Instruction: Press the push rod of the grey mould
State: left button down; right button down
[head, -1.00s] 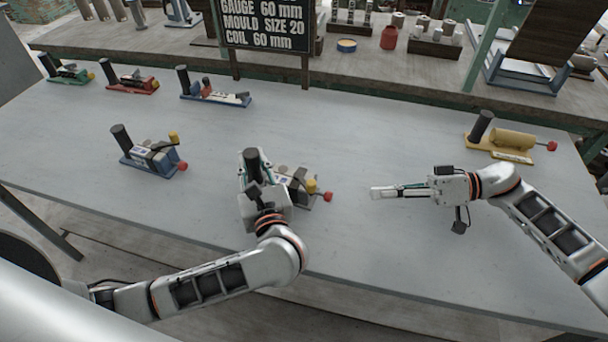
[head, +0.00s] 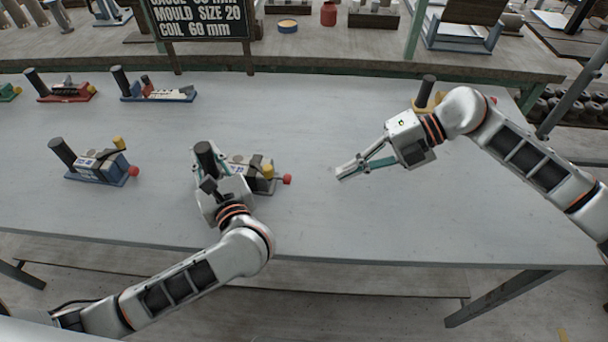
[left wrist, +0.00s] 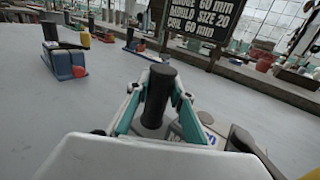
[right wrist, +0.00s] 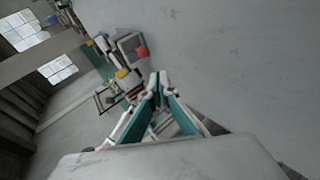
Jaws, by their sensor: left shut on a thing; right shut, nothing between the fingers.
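The grey mould (head: 252,183) stands on the pale table, left of the picture's middle in the head view. It has a tall black handle (head: 205,155), a yellow knob (head: 267,170) and a red knob (head: 287,179) at its right end. My left gripper (head: 208,165) is shut on the black handle, which shows between the fingers in the left wrist view (left wrist: 158,88). My right gripper (head: 340,175) is shut and empty, right of the red knob with a clear gap. The red knob also shows in the right wrist view (right wrist: 142,53), beyond the fingertips.
A blue mould (head: 95,168) stands to the left; a red one (head: 65,93) and another blue-based one (head: 160,97) stand behind. A yellow mould (head: 428,98) is partly hidden behind my right arm. A black sign (head: 200,20) stands at the back. The table front is clear.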

jog(key=n, duration=0.3)
jog(key=r+n, duration=0.1)
jog(key=shift+s+d+n+t+h, duration=0.15)
jog(key=shift+d+n+t+h, duration=0.1)
jog(key=shift+n+t+h, duration=0.15)
jog(key=n, duration=0.2)
jog(key=r+n, duration=0.1)
jog(key=n, duration=0.1)
jog(key=shift+d+t, duration=0.2)
jog(key=shift+t, duration=0.2)
jog(key=n, duration=0.2)
jog(key=r+n+t, duration=0.1)
jog(key=n, duration=0.2)
jog(key=n+h, duration=0.1)
jog(key=n, duration=0.2)
jog(key=shift+s+d+r, duration=0.15)
jog(key=shift+d+r, duration=0.25)
jog(key=shift+a, duration=0.1)
send_near(291, 183)
jog(key=f, duration=0.4)
jog(key=shift+s, duration=0.2)
jog(key=a, duration=0.3)
jog(key=shift+w+a, duration=0.15)
jog(key=shift+a, duration=0.05)
jog(key=shift+w+a, duration=0.1)
jog(key=shift+a, duration=0.3)
